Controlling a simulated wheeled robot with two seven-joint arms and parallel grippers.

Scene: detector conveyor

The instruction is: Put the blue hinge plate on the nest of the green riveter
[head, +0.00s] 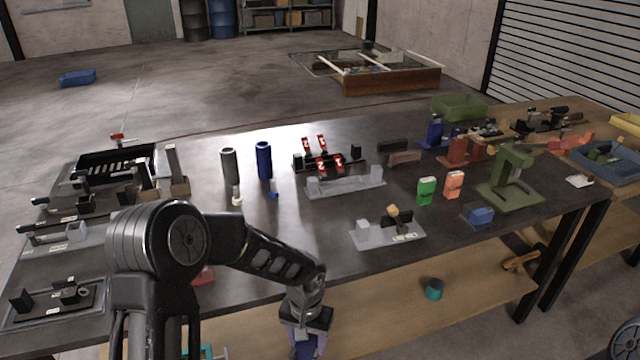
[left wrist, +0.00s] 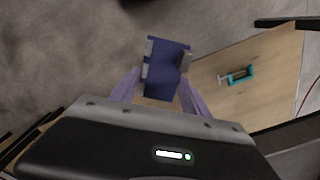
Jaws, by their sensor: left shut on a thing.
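The blue hinge plate (left wrist: 164,70) sits between the purple fingers of my left gripper (left wrist: 160,95) in the left wrist view, with grey knuckles along its left edge and a grey piece at its right. In the head view my left gripper (head: 305,345) hangs low in front of the bench's front edge, and the plate there is hard to make out from the fingers. The green riveter (head: 512,170) stands upright on the right part of the bench, well right of and beyond the gripper. Its nest is too small to make out. My right gripper is in neither view.
A blue block (head: 481,214) lies on the bench in front of the riveter. Green and orange boxes (head: 427,190) stand left of it, and a grey fixture (head: 388,236) lies nearer the front edge. A wooden lower shelf (head: 400,305) holds a teal ring (head: 433,289).

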